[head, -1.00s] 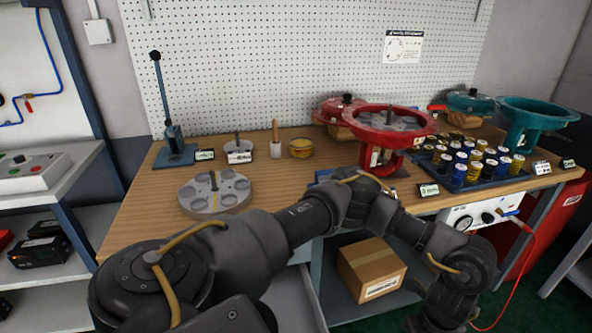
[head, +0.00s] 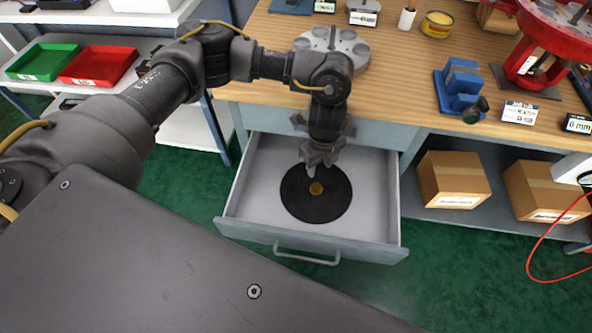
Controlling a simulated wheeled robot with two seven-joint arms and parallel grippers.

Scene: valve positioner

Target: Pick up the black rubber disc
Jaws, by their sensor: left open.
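The black rubber disc (head: 312,208) lies flat in the open drawer (head: 374,208) below the workbench. It is round and thin, with a small yellow-brown centre. My left gripper (head: 312,168) points down over the disc's far part, just beyond its centre. The gripper is open, with nothing seen between its fingers. It hides part of the disc's far edge. I cannot tell whether the fingertips touch the disc. My right gripper is not in view.
The drawer's walls and front panel with its handle (head: 306,256) surround the disc. The workbench edge (head: 400,121) overhangs behind. Cardboard boxes (head: 452,180) stand on the shelf to the right. A grey disc with round recesses (head: 345,42) and a blue fixture (head: 461,90) stand on the bench.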

